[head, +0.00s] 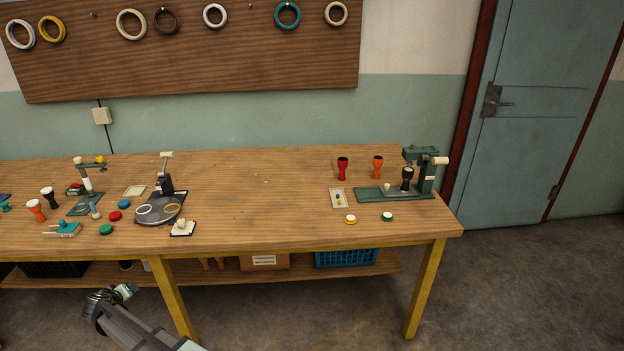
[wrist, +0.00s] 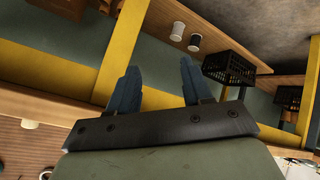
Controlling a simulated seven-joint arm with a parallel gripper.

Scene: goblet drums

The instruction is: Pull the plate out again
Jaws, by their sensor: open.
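A green press (head: 430,172) stands at the right end of the bench on a long green base (head: 370,196). A grey plate (head: 388,189) lies on that base, and a black goblet drum (head: 407,177) stands upright at the press, under its head. I cannot tell how far in the plate sits. My gripper (head: 128,290) is low at the left, in front of the bench and away from both presses. In the wrist view its blue fingers (wrist: 160,85) are apart and empty.
A red drum (head: 342,168), an orange drum (head: 377,166) and a small tray (head: 338,198) stand left of the green press. The bench's middle is clear. The lower shelf holds a blue crate (head: 345,258). A yellow leg (head: 172,300) stands close to my arm.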

